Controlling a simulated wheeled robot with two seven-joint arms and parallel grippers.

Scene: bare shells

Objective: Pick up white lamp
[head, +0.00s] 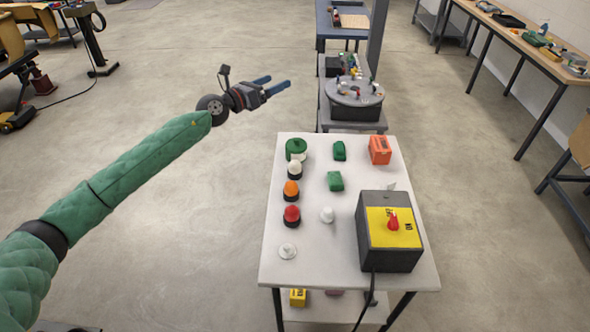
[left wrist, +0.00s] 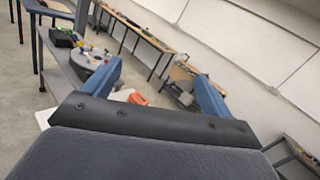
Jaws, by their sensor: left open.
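A white lamp (head: 295,169) with a white dome on a dark base stands on the white table (head: 345,265), in a column with an orange lamp (head: 291,190) and a red lamp (head: 292,214). A green round thing (head: 296,147) stands just behind it. A smaller white knob-like thing (head: 327,214) stands apart to the right. My left gripper (head: 279,84) is open and empty, beyond the table's far left corner, apart from the lamp. Its two blue fingers also show spread in the left wrist view (left wrist: 160,88); I cannot make out the white lamp there. My right gripper is not in view.
A grey box with a yellow top and red knob (head: 393,228) fills the table's right front. Green blocks (head: 335,181) and an orange box (head: 380,150) lie behind it. A round turntable (head: 355,92) stands beyond. The floor left of the table is clear.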

